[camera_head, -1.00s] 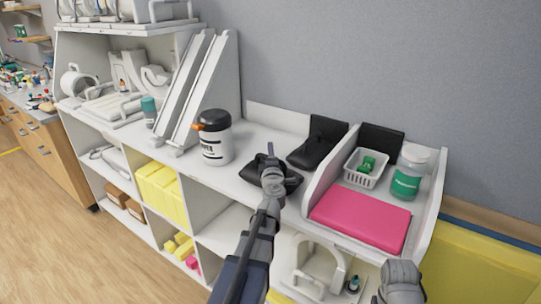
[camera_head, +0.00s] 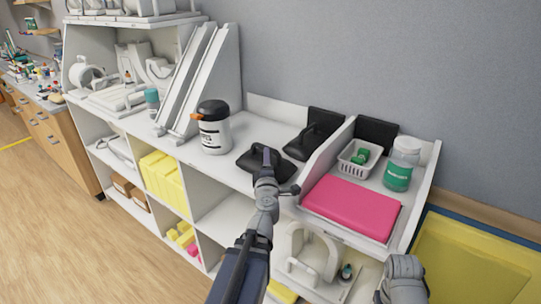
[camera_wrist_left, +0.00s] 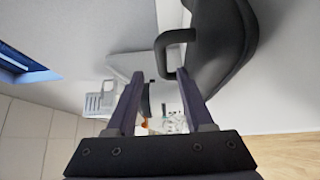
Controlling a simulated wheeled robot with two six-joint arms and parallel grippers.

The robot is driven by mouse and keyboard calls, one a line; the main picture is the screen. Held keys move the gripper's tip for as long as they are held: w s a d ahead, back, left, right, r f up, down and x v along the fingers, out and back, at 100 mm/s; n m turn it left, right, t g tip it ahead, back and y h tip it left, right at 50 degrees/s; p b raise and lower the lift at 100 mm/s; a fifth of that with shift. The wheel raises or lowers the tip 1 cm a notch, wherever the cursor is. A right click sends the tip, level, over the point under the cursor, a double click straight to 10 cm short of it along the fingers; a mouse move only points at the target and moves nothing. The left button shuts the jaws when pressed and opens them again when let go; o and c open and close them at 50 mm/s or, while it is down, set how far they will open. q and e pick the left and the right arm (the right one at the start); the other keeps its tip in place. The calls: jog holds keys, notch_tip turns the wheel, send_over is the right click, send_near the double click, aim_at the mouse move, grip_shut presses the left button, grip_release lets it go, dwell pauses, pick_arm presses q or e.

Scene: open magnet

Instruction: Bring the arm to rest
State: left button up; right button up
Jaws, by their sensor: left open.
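My left arm comes in from the bottom centre of the head view. Its gripper (camera_head: 267,170) is in front of a black block with a handle (camera_head: 247,166) on the white shelf top. In the left wrist view the two fingers (camera_wrist_left: 160,85) are apart, with nothing held between them. The black block (camera_wrist_left: 222,40) fills the upper right there, and its loop handle (camera_wrist_left: 165,55) is just beyond the fingertips. A grey part of my right arm shows at the bottom right of the head view; its fingers are out of the picture.
The white shelf unit (camera_head: 225,205) holds a black-lidded white canister (camera_head: 213,132), another black handled block (camera_head: 312,140), a pink pad (camera_head: 352,207), a white basket (camera_head: 358,160) and a green-labelled jar (camera_head: 401,165). A yellow panel (camera_head: 470,260) is at the right. Floor is open at left.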

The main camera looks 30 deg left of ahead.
pick_arm(q)
jog(key=shift+s+d, duration=0.2)
jog(key=shift+s, duration=0.35)
